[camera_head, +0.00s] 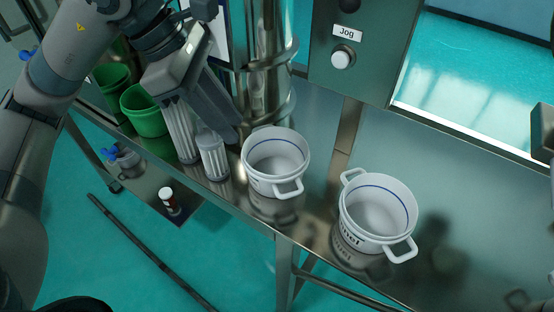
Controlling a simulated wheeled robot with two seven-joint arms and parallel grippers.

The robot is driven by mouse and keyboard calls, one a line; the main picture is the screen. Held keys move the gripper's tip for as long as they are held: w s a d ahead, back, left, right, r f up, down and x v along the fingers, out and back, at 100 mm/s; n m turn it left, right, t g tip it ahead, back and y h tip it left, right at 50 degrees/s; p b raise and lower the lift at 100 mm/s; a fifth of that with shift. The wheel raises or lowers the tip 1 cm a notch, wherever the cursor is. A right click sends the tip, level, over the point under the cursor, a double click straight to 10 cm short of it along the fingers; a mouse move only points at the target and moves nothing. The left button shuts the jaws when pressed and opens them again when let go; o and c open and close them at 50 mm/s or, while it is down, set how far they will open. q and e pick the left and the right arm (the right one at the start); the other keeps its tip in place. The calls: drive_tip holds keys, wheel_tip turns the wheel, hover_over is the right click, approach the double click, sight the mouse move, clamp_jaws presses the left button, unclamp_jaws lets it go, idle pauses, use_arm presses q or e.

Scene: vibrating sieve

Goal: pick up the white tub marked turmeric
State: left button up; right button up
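Two white tubs with handles and a blue line inside stand on the steel table. The nearer right tub (375,217) has dark lettering ending in what looks like "nel", partly turned away. The other tub (273,165) stands to its left, with only a sliver of lettering at its left side, unreadable. I cannot read "turmeric" on either. Both look empty. My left gripper (228,128) points down just left of and above the left tub, apart from it; its finger gap is hidden by the angle. A dark part at the right edge may be my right gripper (543,132), mostly cut off.
Two ribbed clear-white cylinders (213,157) stand beneath my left gripper, close to the left tub. Green buckets (146,112) are further left. A steel column (265,85) and a panel with a "Jog" button (342,57) rise behind. The table right of the tubs is clear.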

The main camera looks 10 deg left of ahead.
use_arm(q)
drive_tip(key=shift+w+a, duration=0.15)
drive_tip(key=shift+a, duration=0.2)
drive_tip(key=p+x, duration=0.4)
drive_tip(key=x, duration=0.8)
drive_tip(key=shift+p, duration=0.35)
drive_tip(key=shift+w+f, duration=0.1)
drive_tip(key=shift+w, duration=0.05)
